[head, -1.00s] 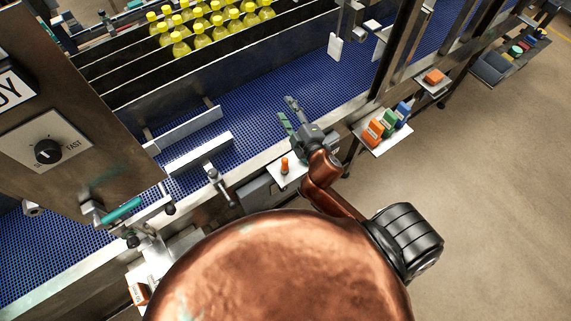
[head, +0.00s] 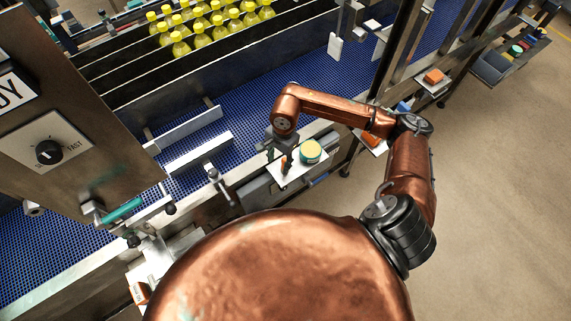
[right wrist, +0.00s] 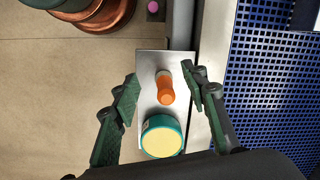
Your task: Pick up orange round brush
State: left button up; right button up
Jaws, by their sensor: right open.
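The orange round brush (right wrist: 165,88) stands on a small metal shelf (right wrist: 149,64). In the right wrist view it lies between the two spread fingers of my right gripper (right wrist: 161,82), closer to the right finger, with no clear contact. In the head view my right gripper (head: 283,160) is over the shelf and partly hides the orange brush (head: 284,168). My right gripper is open and empty. A round teal tub with a yellow top (right wrist: 162,136) stands beside the brush; it also shows in the head view (head: 310,151). My left gripper is out of view.
The blue conveyor belt (head: 255,95) and its metal side rail run right beside the shelf. A lever-like metal fitting (head: 217,183) stands left of the shelf. Another shelf to the right is partly hidden by my arm. Yellow-capped bottles (head: 200,28) stand behind dividers.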

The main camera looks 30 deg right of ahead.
jog(key=shift+w+d+h, duration=0.15)
jog(key=shift+d+h, duration=0.35)
jog(key=shift+d, duration=0.6)
jog(key=shift+d+f, duration=0.15)
jog(key=shift+d, duration=0.2)
jog(key=shift+f+p, duration=0.4)
jog(key=shift+f, duration=0.45)
jog(key=f+p, duration=0.1)
jog(key=f, duration=0.1)
jog(key=w+f+p, duration=0.1)
jog(key=f, duration=0.2)
jog(key=shift+d, duration=0.15)
jog(key=shift+f, duration=0.35)
jog(key=shift+c, duration=0.3)
grip_shut()
